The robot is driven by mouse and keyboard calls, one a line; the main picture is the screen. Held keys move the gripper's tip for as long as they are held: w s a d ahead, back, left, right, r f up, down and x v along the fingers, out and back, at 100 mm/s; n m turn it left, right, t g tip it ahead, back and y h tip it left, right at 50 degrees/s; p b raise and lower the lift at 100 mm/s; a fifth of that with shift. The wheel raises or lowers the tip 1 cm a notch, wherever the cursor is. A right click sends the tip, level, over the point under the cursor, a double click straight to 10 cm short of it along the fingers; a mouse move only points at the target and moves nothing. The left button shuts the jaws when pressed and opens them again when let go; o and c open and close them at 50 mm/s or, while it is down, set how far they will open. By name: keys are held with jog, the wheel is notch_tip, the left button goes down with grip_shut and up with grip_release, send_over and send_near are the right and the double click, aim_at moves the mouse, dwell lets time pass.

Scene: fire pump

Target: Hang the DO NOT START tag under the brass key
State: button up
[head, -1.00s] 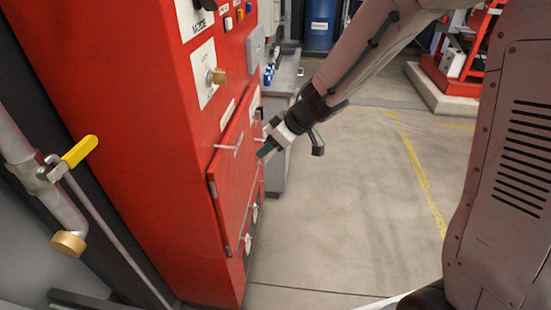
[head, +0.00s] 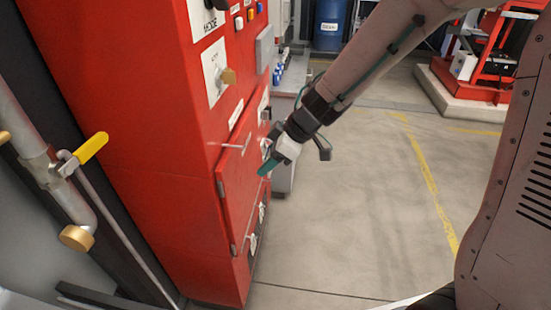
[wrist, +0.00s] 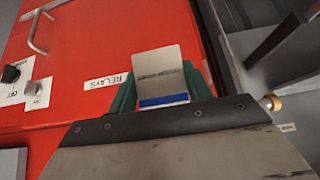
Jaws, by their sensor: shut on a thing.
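The brass key (head: 229,76) sticks out from a white plate on the upper front of the red cabinet in the head view. My gripper (head: 266,168) is lower and to the right of it, beside the cabinet's lower door. In the wrist view my gripper's green fingers (wrist: 160,90) are shut on a pale card with a blue band, the tag (wrist: 160,62). Its lettering is not readable here. A small brass knob (wrist: 271,103) shows at the right of the wrist view; I cannot tell whether it is the key. In the head view the tag is hidden.
The red cabinet (head: 150,130) fills the left, with protruding handles (head: 236,146) on its door. A yellow-levered valve (head: 90,149) and pipe stand at the far left. The floor (head: 370,200) to the right is clear.

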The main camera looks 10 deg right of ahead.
jog(key=shift+w+a+f, duration=0.15)
jog(key=shift+w+a, duration=0.2)
jog(key=shift+a, duration=0.65)
jog(key=shift+w+a+f, duration=0.2)
jog(key=shift+w+a, duration=0.15)
jog(key=shift+a, duration=0.6)
jog(key=shift+w+a+f, duration=0.15)
jog(key=shift+w+a, duration=0.2)
jog(key=shift+a, duration=0.65)
jog(key=o, duration=1.1)
